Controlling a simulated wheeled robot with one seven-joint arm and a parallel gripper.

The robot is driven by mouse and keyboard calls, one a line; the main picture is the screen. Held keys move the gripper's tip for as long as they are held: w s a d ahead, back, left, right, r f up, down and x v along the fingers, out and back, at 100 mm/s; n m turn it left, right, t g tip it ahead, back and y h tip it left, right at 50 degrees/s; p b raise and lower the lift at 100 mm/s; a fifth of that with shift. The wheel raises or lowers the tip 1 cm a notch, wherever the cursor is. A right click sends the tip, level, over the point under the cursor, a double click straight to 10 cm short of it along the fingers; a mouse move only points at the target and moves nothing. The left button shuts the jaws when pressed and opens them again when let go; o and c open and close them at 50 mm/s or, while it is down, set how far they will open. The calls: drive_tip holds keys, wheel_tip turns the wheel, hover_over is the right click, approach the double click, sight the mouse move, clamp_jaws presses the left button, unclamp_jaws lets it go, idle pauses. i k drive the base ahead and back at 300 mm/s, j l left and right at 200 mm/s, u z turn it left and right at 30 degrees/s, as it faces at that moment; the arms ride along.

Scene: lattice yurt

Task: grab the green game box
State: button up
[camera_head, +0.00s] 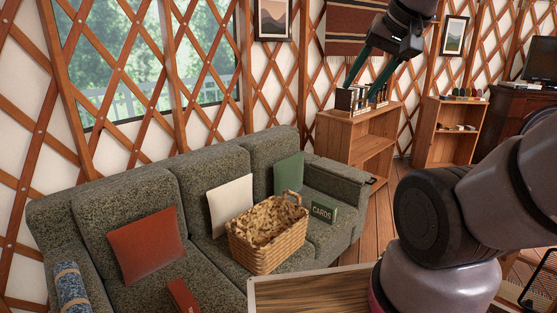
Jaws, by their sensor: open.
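A small dark green box marked "CARDS" (322,212) lies on the right seat of the grey sofa, just right of a wicker basket (266,240). Its left part is partly hidden by the basket. My gripper (364,88) is high at the upper right, its two dark teal fingers apart and pointing down to the left. Nothing shows between them. It appears in front of the wooden shelf, well above and away from the green box.
The sofa (140,200) holds red, white and green cushions, a red box (183,296) and a blue patterned roll (71,288). A wooden table (310,290) edges the front. Wooden shelves (345,140) with small items stand behind. My arm blocks the right side.

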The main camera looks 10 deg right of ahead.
sight(325, 211)
drive_tip(key=i+l+z, duration=0.1)
drive_tip(key=i+z, duration=0.15)
drive_tip(key=z, duration=0.15)
drive_tip(key=i+z, duration=0.25)
drive_tip(key=z, duration=0.2)
drive_tip(key=i+z, duration=0.4)
drive_tip(key=i+l+z, duration=0.1)
drive_tip(key=i, duration=0.5)
drive_tip(key=i+l+u, duration=0.15)
drive_tip(key=i+u, duration=0.3)
drive_tip(key=i+l+u, duration=0.5)
drive_tip(key=i+j, duration=0.1)
